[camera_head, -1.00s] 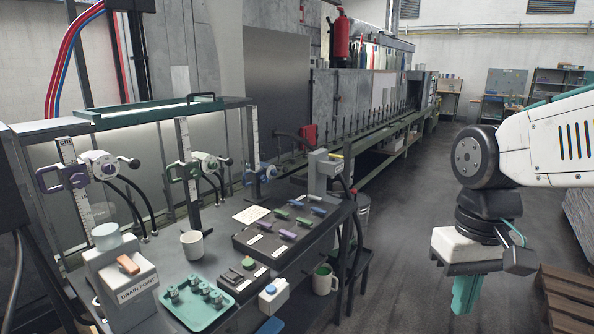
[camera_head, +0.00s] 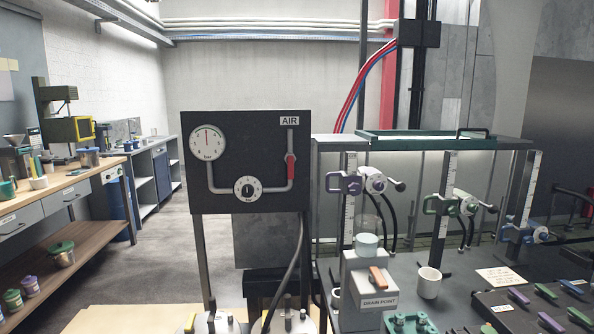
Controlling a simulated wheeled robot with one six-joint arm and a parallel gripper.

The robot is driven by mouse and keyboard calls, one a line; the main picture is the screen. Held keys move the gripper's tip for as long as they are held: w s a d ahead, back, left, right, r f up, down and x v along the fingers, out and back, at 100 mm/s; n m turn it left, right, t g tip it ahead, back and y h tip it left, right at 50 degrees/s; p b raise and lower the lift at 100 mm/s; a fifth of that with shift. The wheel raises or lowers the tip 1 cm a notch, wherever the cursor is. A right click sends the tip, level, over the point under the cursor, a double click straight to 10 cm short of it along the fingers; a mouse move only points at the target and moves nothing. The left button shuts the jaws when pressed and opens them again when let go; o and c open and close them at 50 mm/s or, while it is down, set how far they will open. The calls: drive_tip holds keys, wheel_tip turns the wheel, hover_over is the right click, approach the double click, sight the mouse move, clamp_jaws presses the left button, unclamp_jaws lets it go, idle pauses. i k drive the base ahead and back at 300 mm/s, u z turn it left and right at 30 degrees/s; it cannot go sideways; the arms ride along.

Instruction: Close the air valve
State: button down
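The black air panel (camera_head: 222,165) stands upright on posts near the middle of the head view. A label reading AIR (camera_head: 290,121) is at its top right. Below the label, a red valve lever (camera_head: 291,168) sits on a vertical grey pipe and points along the pipe. A round pressure gauge (camera_head: 207,142) is at the panel's upper left, its needle pointing about straight up. A round regulator dial (camera_head: 247,189) is at the bottom middle of the pipe run. My gripper is not in this view.
Right of the panel is a bench with a grey drain point box (camera_head: 369,288), a white mug (camera_head: 429,282) and clamp stands. A hose (camera_head: 289,268) hangs below the panel. A wooden workbench (camera_head: 62,212) stands at left. The floor (camera_head: 165,255) between is clear.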

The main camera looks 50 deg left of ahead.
sight(290, 160)
drive_tip(key=u, duration=1.5)
drive_tip(key=i, duration=1.05)
drive_tip(key=z, duration=0.1)
